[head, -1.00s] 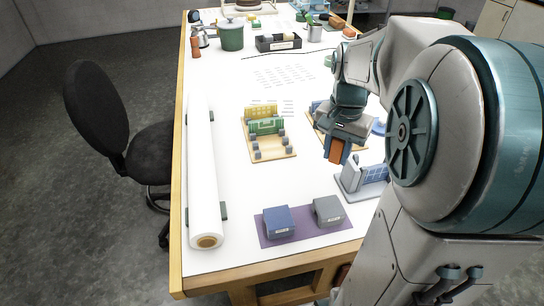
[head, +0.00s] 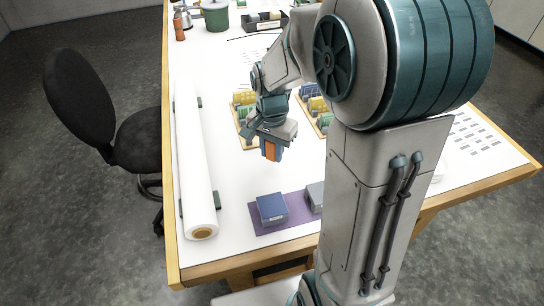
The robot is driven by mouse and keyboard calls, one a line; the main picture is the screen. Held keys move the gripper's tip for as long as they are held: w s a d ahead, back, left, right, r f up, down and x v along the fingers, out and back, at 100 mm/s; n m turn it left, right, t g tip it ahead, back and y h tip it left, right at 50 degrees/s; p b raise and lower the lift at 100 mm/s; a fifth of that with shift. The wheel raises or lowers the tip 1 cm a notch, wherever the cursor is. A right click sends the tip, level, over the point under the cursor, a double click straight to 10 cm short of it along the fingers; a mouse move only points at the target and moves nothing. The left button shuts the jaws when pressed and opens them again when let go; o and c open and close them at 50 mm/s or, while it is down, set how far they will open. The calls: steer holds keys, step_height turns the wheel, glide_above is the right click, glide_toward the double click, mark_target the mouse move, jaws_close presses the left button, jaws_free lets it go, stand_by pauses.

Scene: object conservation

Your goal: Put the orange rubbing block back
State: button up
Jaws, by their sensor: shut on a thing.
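My gripper (head: 271,153) is shut on the orange rubbing block (head: 268,148), which shows between its fingers. It points down over the white table top, in front of a wooden tray (head: 247,147) of coloured pieces and behind a purple mat (head: 262,230). The block looks held above the table; its exact height is hard to tell. On the mat stand a blue box (head: 271,209) and a grey box (head: 315,196), which my arm partly hides. My gripper hides part of the wooden tray.
A long white roll (head: 196,150) lies along the table's left edge. A second tray (head: 324,124) of coloured pieces stands right of the first, partly behind my arm. A green pot (head: 216,17) and a dark box (head: 264,22) stand farther back. A black chair (head: 95,110) is at the left.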

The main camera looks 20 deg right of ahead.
mark_target(272, 159)
steer(key=shift+f, duration=1.7)
steer(key=shift+f, duration=0.15)
steer(key=o, duration=0.9)
